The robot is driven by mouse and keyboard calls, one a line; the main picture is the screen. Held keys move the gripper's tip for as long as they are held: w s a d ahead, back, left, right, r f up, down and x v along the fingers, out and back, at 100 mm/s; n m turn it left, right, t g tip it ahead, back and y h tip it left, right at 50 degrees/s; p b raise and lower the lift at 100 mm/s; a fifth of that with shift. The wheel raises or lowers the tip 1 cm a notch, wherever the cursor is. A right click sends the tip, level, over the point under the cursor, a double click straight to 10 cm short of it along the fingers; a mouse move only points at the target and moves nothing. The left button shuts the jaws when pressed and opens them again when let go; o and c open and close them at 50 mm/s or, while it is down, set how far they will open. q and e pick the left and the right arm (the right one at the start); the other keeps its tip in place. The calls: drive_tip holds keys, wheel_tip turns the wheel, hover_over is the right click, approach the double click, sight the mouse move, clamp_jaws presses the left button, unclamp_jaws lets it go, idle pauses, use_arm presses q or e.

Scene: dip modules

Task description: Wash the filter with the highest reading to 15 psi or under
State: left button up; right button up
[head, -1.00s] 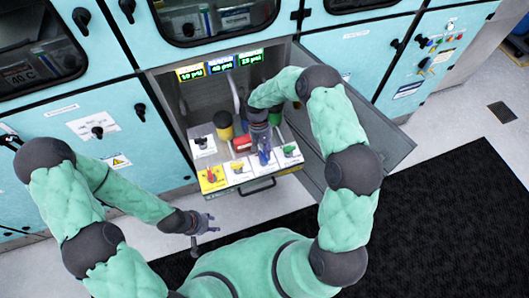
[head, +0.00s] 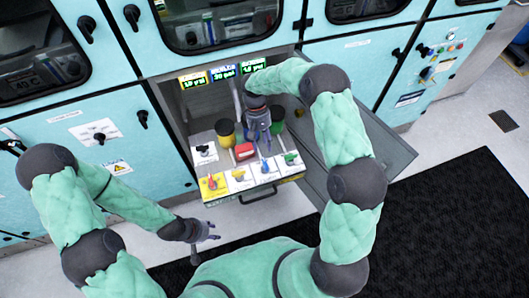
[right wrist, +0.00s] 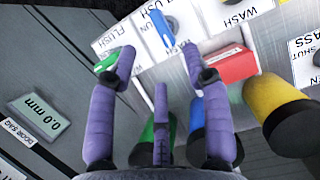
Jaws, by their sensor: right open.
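Yellow, blue and green pressure displays (head: 223,71) hang at the top of the open bay; the blue one seems to read highest, in the thirties, but its digits are blurred. Below, a white panel carries a yellow handle (head: 238,175), a blue handle (head: 265,166) and a green handle (head: 290,158) with FLUSH and WASH labels. My right gripper (head: 268,142) is open and empty above the panel, behind the blue handle. In the right wrist view, the blue handle (right wrist: 163,28) lies just beyond the open fingers (right wrist: 158,58). My left gripper (head: 208,231) is open, low and away from the bay.
A yellow canister (head: 225,133) and a green canister (head: 277,122) stand behind the panel; a blue canister (right wrist: 197,112) shows in the wrist view. A red block (head: 244,152) sits left of my right gripper. The open door (head: 355,150) bounds the right side.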

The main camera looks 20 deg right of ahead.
drive_tip(key=shift+v, duration=1.5)
drive_tip(key=shift+f, duration=0.1)
